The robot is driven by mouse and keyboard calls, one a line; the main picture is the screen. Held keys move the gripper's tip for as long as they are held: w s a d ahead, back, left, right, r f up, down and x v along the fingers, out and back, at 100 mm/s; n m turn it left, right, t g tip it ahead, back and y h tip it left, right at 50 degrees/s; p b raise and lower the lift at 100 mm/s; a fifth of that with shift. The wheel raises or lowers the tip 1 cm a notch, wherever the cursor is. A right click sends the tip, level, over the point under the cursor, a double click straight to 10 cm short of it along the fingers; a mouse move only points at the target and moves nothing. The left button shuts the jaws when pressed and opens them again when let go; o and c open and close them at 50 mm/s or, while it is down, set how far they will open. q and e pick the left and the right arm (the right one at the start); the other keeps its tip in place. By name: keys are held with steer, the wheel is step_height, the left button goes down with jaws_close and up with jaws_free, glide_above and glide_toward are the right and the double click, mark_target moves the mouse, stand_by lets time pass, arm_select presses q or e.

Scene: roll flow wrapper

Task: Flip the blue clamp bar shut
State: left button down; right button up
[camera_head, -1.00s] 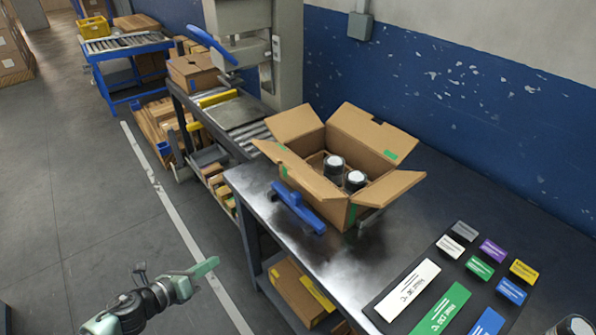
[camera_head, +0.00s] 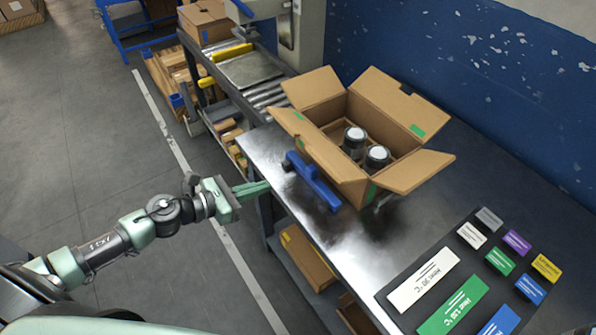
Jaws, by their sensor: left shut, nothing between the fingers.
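The blue clamp bar (camera_head: 313,182) lies at the near left edge of the dark metal table (camera_head: 410,232), beside an open cardboard box (camera_head: 345,172). It slants from upper left to lower right in the head view. My left gripper (camera_head: 264,187) is shut and empty. Its green fingers point right, and in the picture they end a little left of the bar, apart from it. My right gripper is not in view.
Two dark cylinders with pale tops (camera_head: 376,156) stand in the box, whose flaps spread outward. Coloured cards (camera_head: 502,262) lie on a dark mat at the right. A roller conveyor (camera_head: 262,92) and a yellow bar (camera_head: 233,52) are behind. The table's front right middle is clear.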

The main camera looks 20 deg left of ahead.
arm_select(q)
steer(key=p, duration=0.4)
glide_toward(310, 169)
steer(key=x, duration=0.5)
steer(key=shift+w+f, duration=0.1)
steer(key=shift+f, duration=0.3)
steer(key=shift+w+d+f, duration=0.1)
steer(key=shift+w+d, duration=0.1)
steer(key=shift+w, duration=0.15)
steer(key=w+d+b, duration=0.1)
steer(key=w+d, duration=0.1)
steer(key=w, duration=0.1)
steer(key=shift+d, duration=0.2)
